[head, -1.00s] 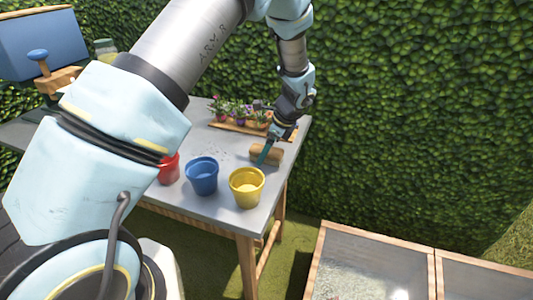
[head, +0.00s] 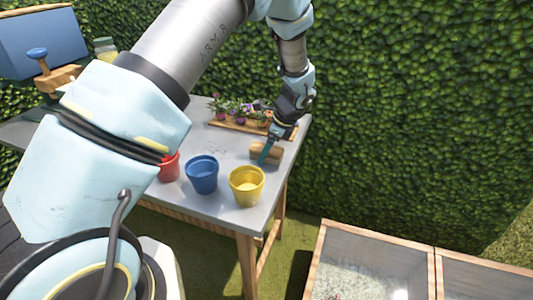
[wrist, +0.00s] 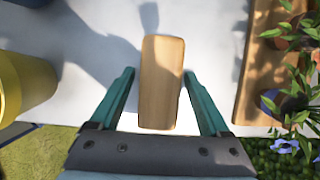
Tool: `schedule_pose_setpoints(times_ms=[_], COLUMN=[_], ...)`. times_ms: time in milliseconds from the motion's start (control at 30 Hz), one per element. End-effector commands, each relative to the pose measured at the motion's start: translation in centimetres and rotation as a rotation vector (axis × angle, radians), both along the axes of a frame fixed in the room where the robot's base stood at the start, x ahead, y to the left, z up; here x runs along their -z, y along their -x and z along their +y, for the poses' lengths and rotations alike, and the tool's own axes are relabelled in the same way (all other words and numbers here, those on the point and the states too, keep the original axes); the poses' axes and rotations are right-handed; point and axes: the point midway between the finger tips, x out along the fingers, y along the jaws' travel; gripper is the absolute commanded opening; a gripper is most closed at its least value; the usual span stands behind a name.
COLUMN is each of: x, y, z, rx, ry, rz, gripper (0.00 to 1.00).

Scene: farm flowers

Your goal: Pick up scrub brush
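The scrub brush (head: 267,152) is a wooden block lying on the grey table near its right edge. In the wrist view its light wood top (wrist: 160,80) lies between the two teal fingers of my gripper (wrist: 158,95). There is a visible gap on each side, wider on the left, so the fingers do not appear to grip it. My gripper (head: 264,152) also shows in the head view, pointing down at the brush. The brush's underside is hidden.
A yellow pot (head: 246,187), a blue pot (head: 202,175) and a red pot (head: 170,167) stand along the table's front. A wooden tray (head: 228,125) with several potted flowers is behind the brush. Glass-topped wooden frames (head: 433,270) stand on the right below.

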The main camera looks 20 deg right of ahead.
Motion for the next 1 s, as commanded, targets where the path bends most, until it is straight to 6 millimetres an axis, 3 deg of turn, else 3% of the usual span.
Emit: schedule_pose_setpoints(times_ms=[67,700,1000], x=[-0.01,-0.02,-0.68], y=[0.0,0.0,-0.04], z=[0.0,0.0,-0.04], rx=[0.0,0.0,0.0], ry=[0.0,0.0,0.002], rz=[0.0,0.0,-0.002], gripper=[0.7,0.0,0.0])
